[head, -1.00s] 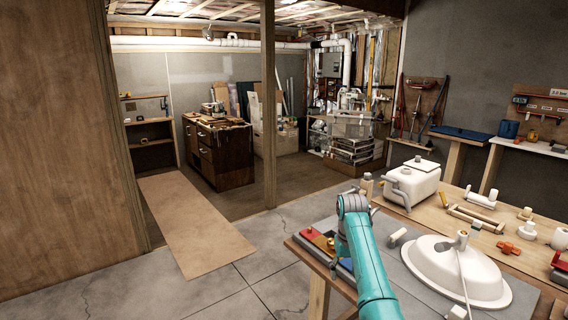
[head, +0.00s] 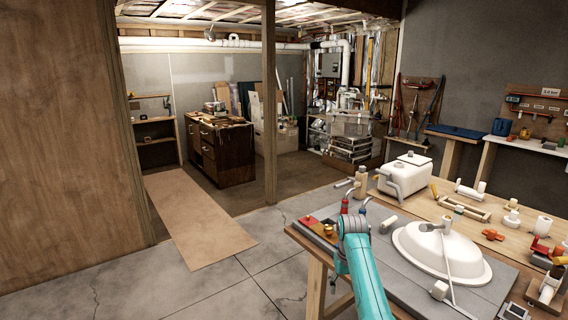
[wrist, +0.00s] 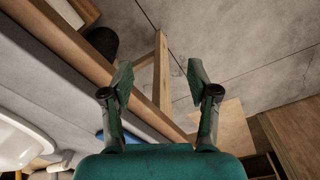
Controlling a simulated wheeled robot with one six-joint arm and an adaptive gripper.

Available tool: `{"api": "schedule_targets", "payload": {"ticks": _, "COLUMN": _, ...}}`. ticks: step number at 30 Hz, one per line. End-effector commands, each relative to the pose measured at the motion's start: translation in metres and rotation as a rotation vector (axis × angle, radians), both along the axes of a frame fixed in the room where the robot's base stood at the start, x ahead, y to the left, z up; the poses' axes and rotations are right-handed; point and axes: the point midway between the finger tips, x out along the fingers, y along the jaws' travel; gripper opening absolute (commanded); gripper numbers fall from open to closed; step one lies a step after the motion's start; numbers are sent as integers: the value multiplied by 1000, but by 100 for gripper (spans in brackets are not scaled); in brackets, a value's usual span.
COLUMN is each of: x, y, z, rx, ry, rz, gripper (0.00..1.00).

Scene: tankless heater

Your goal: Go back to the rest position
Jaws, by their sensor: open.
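My gripper (wrist: 160,78) shows in the wrist view with its two fingers spread apart and nothing between them. The bench edge lies to its left and the bare concrete floor shows beyond the fingertips.
The workbench holds a grey mat (head: 405,284), a white basin (head: 440,250), a white tank (head: 405,176) and several loose fittings. A metal tap (head: 362,183) stands just behind my arm. The concrete floor (head: 215,290) left of the bench is clear.

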Motion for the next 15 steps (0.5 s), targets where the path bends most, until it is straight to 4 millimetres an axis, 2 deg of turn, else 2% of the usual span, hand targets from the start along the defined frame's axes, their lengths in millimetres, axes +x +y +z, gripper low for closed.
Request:
{"api": "schedule_targets", "payload": {"ticks": 8, "x": -18, "y": 0, "z": -64, "rx": 1, "ry": -63, "rz": -6, "gripper": 60}}
{"api": "schedule_targets", "payload": {"ticks": 11, "x": -31, "y": 0, "z": -96, "rx": 1, "ry": -100, "rz": -9, "gripper": 60}}
{"api": "schedule_targets", "payload": {"ticks": 15, "x": -57, "y": 0, "z": -148, "rx": 2, "ry": -168, "rz": -14, "gripper": 60}}
